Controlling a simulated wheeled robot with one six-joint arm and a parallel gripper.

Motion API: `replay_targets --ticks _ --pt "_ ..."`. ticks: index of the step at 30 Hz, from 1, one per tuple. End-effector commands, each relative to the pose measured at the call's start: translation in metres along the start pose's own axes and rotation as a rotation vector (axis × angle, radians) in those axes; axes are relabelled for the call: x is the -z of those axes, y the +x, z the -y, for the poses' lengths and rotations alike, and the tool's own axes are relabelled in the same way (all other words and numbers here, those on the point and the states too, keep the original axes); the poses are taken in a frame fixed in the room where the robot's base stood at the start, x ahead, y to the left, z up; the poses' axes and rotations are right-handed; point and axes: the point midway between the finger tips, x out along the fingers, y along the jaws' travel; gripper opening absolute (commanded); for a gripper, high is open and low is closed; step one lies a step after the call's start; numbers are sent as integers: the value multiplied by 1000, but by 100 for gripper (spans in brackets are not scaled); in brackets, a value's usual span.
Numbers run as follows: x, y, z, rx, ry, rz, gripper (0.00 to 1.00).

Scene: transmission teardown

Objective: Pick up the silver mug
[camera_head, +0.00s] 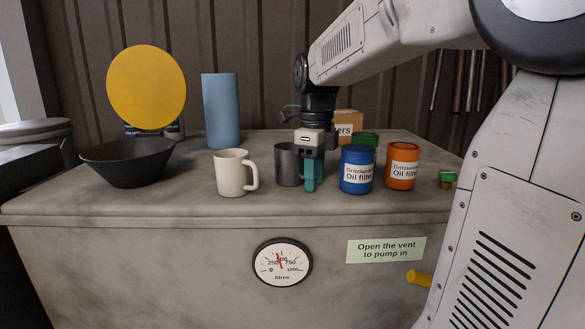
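The silver mug (287,164) is a dark grey metallic cup standing upright on the worktop, between a white mug and a blue oil filter can. My gripper (309,175) points down at the mug's right side, with teal fingers in front of the mug's right edge. The fingers hide that side and any handle there. They look close together from this angle. I cannot tell whether they touch or hold the mug.
A white mug (232,173) stands to the left. Blue (356,171), orange (402,165) and green (364,139) cans stand close on the right. A black bowl (128,163), blue cylinder (221,110) and yellow disc (147,87) are left. The worktop's front strip (200,209) is clear.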

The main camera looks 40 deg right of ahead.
Motion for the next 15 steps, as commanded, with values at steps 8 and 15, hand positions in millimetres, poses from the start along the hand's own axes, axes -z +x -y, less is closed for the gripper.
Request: replay_targets --ticks 8,15 --pt "0 1 0 0 -1 0 26" --pt "0 1 0 0 -1 0 0"
